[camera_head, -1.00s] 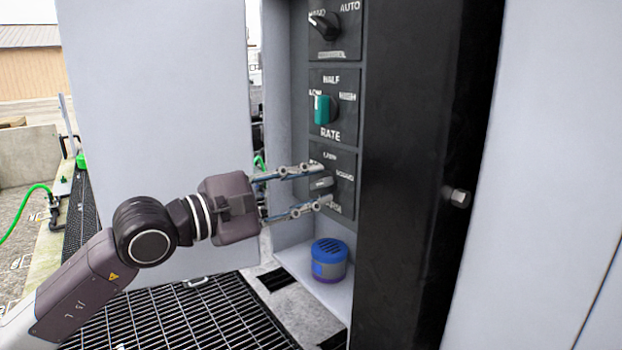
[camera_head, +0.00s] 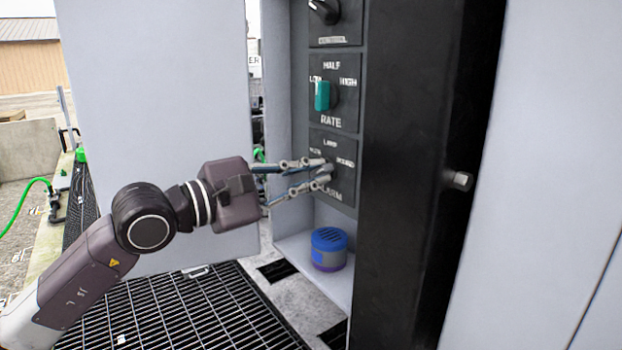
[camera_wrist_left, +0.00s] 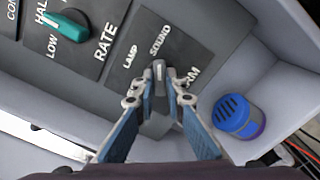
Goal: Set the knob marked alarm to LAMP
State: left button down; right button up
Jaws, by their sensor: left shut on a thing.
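The alarm panel (camera_head: 344,188) is the lowest dark plate in the cabinet in the head view, with LAMP at its top and SOUND at its right. Its grey knob (camera_wrist_left: 160,72) shows between the fingertips in the left wrist view; in the head view the fingers mostly cover it. My left gripper (camera_head: 322,171) is shut on this knob, with one finger on each side. I cannot tell for sure which label the knob points at. The LAMP label (camera_wrist_left: 130,57) and SOUND label (camera_wrist_left: 160,40) are readable in the wrist view. My right gripper is not in view.
A teal rate knob (camera_head: 322,96) is on the plate above, and a black knob (camera_head: 325,11) is higher up. A blue round device (camera_head: 329,250) stands on the cabinet floor below. A black post (camera_head: 405,180) and an open door panel (camera_head: 150,110) flank the opening.

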pick_arm(q)
jog(key=n+b, duration=0.5)
jog(key=shift+f, duration=0.25)
jog(key=n+b, duration=0.2)
jog(key=n, duration=0.1)
jog(key=shift+r, duration=0.1)
jog(key=shift+r+n+b, duration=0.1)
jog(key=shift+n+b, duration=0.7)
jog(key=shift+n, duration=0.6)
jog(key=shift+r, duration=0.1)
jog(key=c, duration=2)
grip_release()
